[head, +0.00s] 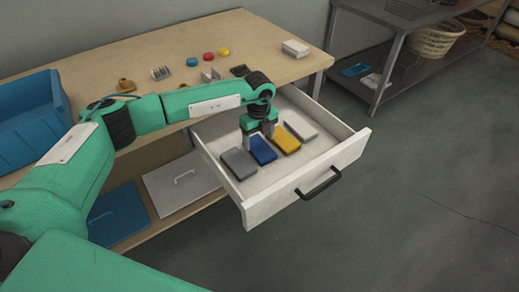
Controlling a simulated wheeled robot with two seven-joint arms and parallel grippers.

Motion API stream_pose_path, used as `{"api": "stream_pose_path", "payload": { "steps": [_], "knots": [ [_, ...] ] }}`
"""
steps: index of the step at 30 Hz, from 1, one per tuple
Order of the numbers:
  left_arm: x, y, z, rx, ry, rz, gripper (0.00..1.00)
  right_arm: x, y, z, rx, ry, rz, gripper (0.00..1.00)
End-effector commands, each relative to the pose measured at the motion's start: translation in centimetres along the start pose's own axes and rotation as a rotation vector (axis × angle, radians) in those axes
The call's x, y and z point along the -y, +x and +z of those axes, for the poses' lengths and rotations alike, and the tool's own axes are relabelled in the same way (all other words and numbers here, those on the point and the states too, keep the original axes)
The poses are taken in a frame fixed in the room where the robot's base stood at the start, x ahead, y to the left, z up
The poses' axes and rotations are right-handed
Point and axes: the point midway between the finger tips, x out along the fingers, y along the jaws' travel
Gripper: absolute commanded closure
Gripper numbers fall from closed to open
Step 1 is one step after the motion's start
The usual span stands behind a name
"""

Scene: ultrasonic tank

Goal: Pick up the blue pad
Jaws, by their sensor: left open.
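The blue pad (263,150) lies flat in the open white drawer (309,165), between a grey pad (239,163) on its left and a yellow pad (285,139) on its right. My left gripper (259,135) points down into the drawer at the far end of the blue pad. Its jaws are open. I cannot tell whether the fingers touch the pad. The gripper hides the pad's far edge. My right gripper is not in view.
A lighter grey pad (300,124) lies at the drawer's right. The drawer has raised walls and a black handle (319,184) in front. The wooden table (150,60) holds several small parts and a blue bin (30,118). The floor at the right is clear.

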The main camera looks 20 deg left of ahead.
Motion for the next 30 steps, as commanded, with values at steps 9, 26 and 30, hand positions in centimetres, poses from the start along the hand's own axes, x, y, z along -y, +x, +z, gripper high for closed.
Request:
{"api": "stream_pose_path", "payload": {
  "steps": [9,26,30],
  "knots": [
    [0.1,3.1,-0.2,-0.001,0.001,-0.001,0.29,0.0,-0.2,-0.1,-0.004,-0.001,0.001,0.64],
    [0.1,3.1,-0.2,-0.001,0.001,-0.002,0.62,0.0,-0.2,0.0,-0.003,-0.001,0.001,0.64],
    [0.1,2.9,-0.2,-0.001,0.001,-0.002,0.62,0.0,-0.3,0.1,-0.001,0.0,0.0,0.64]
  ]
}}
